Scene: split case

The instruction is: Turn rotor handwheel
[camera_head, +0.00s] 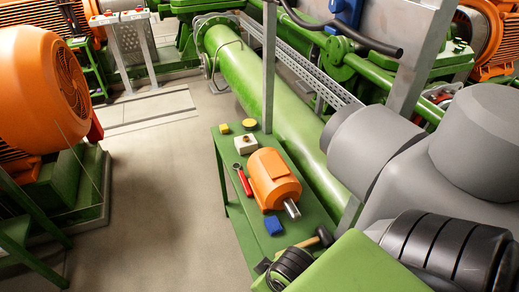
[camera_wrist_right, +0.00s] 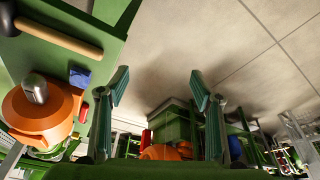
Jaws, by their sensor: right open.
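A dark curved bar (camera_head: 345,32) crosses the top of the head view, beside a blue part (camera_head: 345,12). It may be part of a handwheel rim; I cannot tell, and no whole handwheel is clearly visible. My right arm fills the right side of the head view, and its fingers are not clearly visible there. In the right wrist view, my right gripper (camera_wrist_right: 158,88) has its two fingers wide apart with nothing between them. It is near the green table with the orange motor (camera_wrist_right: 35,115). My left gripper is in neither view.
The green table (camera_head: 228,158) holds an orange motor (camera_head: 272,178), a red-handled tool (camera_head: 243,181), a blue block (camera_head: 273,225), a hammer (camera_head: 318,238) and small boxes. A large green pipe (camera_head: 245,75) runs behind it. Bare floor (camera_head: 160,190) lies to the left.

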